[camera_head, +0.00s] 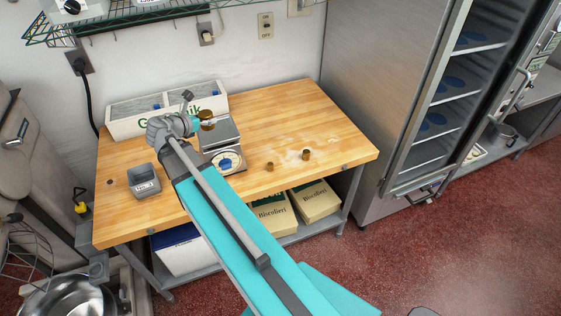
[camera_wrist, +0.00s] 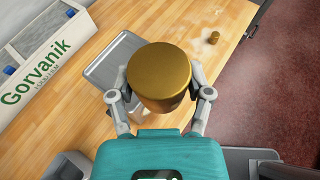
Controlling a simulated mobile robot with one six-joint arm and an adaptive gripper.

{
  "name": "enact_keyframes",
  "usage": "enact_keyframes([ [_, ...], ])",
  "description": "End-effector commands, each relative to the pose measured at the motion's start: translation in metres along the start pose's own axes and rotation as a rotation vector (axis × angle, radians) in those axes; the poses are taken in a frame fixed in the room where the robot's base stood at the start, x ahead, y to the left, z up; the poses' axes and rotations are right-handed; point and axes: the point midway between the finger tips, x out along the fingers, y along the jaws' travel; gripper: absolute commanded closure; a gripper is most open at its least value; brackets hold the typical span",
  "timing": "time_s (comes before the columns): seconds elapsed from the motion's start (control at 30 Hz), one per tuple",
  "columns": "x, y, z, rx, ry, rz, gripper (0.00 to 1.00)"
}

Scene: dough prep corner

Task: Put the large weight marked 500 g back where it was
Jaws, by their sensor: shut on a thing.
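My gripper (camera_wrist: 160,95) is shut on a large brass weight (camera_wrist: 159,72), gripped by its sides, with its flat round top facing the wrist camera. No marking is legible on it. In the head view the brass weight (camera_head: 207,116) shows at my gripper (camera_head: 203,122), over or beside the metal pan of the scale (camera_head: 227,160); whether it touches the pan I cannot tell. Two smaller brass weights stand on the table to the right of the scale, the left one (camera_head: 270,166) and the right one (camera_head: 306,154).
The wooden table (camera_head: 290,110) has clear space at the right and back, with a pale flour patch near the small weights. A white Gorvanik bin (camera_head: 125,127) stands against the wall. A grey labelled container (camera_head: 144,180) sits at the front left. A wire shelf (camera_head: 150,15) hangs above.

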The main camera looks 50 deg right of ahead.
Motion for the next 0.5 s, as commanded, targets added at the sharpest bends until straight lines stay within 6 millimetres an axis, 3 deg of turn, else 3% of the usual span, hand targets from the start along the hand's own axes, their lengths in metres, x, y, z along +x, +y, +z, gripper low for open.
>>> enact_keyframes([
  [0.03, 0.006, 0.0, -0.015, -0.001, -0.001, 0.0, 0.96],
  [0.5, 0.035, 0.0, -0.085, 0.0, -0.001, 0.0, 0.96],
])
